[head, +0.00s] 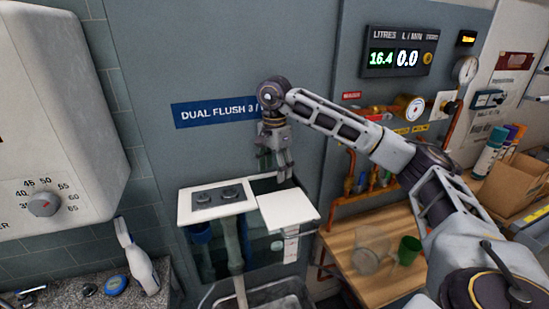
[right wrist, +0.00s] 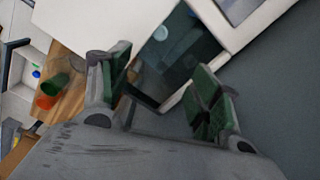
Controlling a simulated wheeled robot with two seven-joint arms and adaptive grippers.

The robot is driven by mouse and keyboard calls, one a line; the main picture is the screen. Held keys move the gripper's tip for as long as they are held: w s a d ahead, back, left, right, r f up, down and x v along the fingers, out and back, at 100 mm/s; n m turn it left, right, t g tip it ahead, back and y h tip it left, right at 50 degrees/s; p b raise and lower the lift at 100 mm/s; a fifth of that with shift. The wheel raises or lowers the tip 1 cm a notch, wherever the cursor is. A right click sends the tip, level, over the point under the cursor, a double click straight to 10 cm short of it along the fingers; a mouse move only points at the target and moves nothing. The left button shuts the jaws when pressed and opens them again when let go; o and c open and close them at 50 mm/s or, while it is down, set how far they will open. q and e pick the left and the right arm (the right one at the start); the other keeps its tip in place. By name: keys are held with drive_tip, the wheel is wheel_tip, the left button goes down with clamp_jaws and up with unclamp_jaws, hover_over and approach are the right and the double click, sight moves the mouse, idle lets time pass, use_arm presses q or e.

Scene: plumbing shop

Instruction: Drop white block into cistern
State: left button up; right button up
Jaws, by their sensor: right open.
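The cistern (head: 264,246) stands against the grey panel, with a dark opening at its back right. Its white button plate (head: 185,206) covers the left part and a white lid panel (head: 287,211) lies over the front right. My right gripper (head: 279,175) points down just above the opening. In the right wrist view its green-padded fingers (right wrist: 160,82) are spread with nothing between them, and the dark opening shows beyond. I cannot make out a separate white block. A faint pale shape (right wrist: 182,33) shows inside the cistern, too dim to name. My left gripper is out of view.
A wooden bench (head: 372,270) at right holds a green cup (head: 409,250) and a clear container (head: 371,249). Copper pipes and gauges line the wall behind. A cardboard box (head: 517,190) stands far right. A white water heater (head: 55,110) hangs at left.

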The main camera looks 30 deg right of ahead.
wheel_tip(320, 180, up, 12)
idle(1.5)
drive_tip(key=shift+s+f, duration=0.1)
idle(1.4)
